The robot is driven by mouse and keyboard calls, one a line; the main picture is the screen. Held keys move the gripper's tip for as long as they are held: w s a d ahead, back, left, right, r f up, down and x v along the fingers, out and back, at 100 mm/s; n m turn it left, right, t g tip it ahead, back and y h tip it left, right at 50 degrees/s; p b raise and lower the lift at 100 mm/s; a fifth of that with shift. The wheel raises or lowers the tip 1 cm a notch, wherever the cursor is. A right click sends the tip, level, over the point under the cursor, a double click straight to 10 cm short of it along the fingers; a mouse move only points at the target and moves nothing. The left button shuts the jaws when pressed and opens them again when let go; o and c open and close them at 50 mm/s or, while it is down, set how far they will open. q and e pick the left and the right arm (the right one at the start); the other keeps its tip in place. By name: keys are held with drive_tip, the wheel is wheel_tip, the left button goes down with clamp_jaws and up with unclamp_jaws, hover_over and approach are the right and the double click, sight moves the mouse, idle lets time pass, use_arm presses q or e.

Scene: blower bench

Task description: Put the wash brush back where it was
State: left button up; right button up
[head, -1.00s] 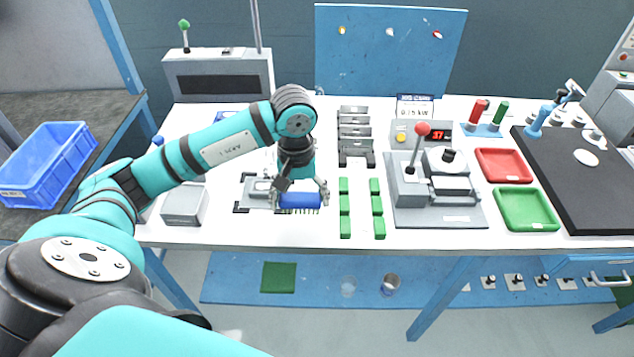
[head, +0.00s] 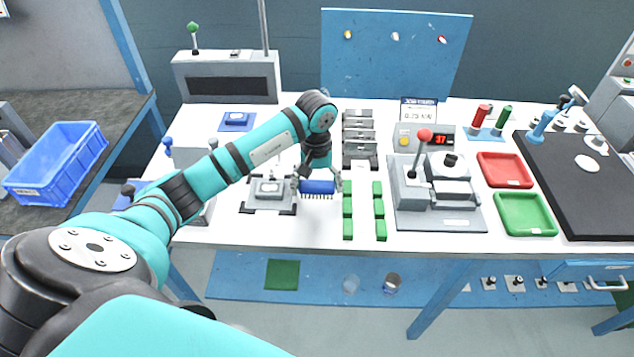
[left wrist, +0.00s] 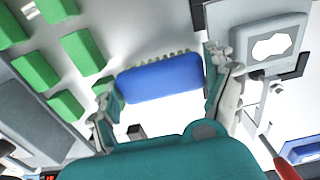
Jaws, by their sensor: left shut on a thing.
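The wash brush (head: 317,187) has a blue back and a row of bristles pointing down. My left gripper (head: 318,184) is shut on it, one finger at each end, and holds it over the white bench top. It hangs between the grey fixture on its left and the green blocks on its right. In the left wrist view the brush (left wrist: 160,78) lies across between the two fingers. I cannot tell whether the bristles touch the bench. My right gripper is not in view.
A grey fixture (head: 269,205) is close on the left. Several green blocks (head: 348,211) stand in two rows to the right. Behind are grey slotted holders (head: 360,150); farther right is a press with a red-knobbed lever (head: 424,135). A small blue pad (head: 237,121) lies at the back left.

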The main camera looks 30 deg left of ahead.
sight(316, 184)
use_arm(q)
drive_tip(key=shift+f, duration=0.2)
drive_tip(key=o, duration=0.9)
drive_tip(key=shift+c, duration=0.2)
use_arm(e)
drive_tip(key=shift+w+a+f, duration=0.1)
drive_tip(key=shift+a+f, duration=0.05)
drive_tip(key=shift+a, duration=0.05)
use_arm(q)
drive_tip(key=shift+r, duration=0.1)
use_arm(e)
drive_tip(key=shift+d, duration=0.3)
use_arm(q)
drive_tip(key=shift+r, duration=0.55)
wheel_tip(316, 184, up, 11)
drive_tip(key=b, duration=0.2)
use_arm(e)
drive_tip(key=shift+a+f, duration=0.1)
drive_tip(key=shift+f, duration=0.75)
